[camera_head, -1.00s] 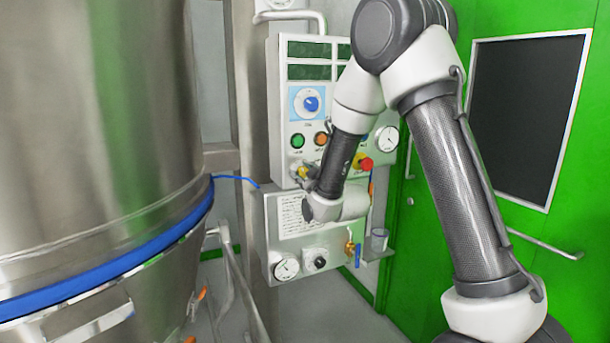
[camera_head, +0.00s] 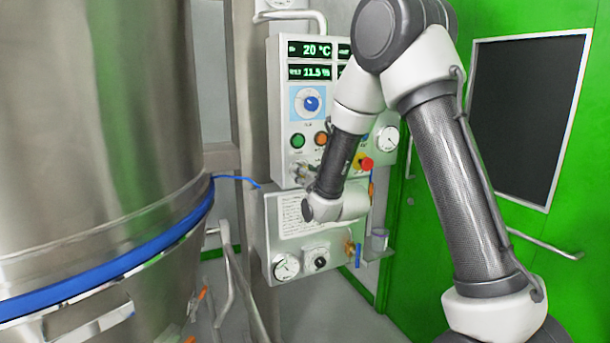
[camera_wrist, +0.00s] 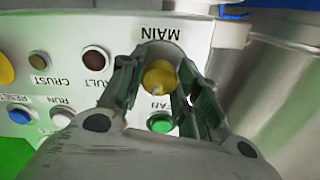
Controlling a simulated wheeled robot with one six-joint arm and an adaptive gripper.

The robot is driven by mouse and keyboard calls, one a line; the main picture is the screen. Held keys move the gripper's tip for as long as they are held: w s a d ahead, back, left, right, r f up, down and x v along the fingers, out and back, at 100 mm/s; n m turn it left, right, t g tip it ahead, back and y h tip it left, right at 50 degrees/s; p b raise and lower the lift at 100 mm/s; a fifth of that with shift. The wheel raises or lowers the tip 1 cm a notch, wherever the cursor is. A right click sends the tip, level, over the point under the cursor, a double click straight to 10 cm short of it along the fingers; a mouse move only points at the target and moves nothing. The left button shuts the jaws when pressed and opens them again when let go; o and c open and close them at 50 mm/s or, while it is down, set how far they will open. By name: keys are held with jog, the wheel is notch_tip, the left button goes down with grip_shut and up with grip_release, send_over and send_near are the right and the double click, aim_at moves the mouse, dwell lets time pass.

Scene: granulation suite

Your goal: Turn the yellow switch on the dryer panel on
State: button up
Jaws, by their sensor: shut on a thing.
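The yellow switch (camera_wrist: 159,75) shows in the wrist view under the upside-down word MAIN, with a pale mark on its knob. My gripper (camera_wrist: 158,88) is shut on it, one finger on each side. In the head view my gripper (camera_head: 303,172) is at the lower left of the dryer panel (camera_head: 279,115) and mostly hides the switch. The displays (camera_head: 312,50) at the panel's top are lit green and read 20 °C and about 11.5; my arm covers the part to the right.
A blue dial (camera_head: 311,103), a green button (camera_head: 298,141), an orange button (camera_head: 321,138) and a red stop button (camera_head: 366,164) sit close around my gripper. A lower box with a gauge (camera_head: 286,266) is below. A large steel vessel (camera_head: 95,120) stands at left.

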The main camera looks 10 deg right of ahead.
jog(key=shift+m, duration=0.7)
jog(key=o, duration=1)
jog(key=shift+o, duration=0.2)
jog(key=s+d, duration=0.1)
jog(key=s, duration=0.6)
jog(key=shift+s+d, duration=0.2)
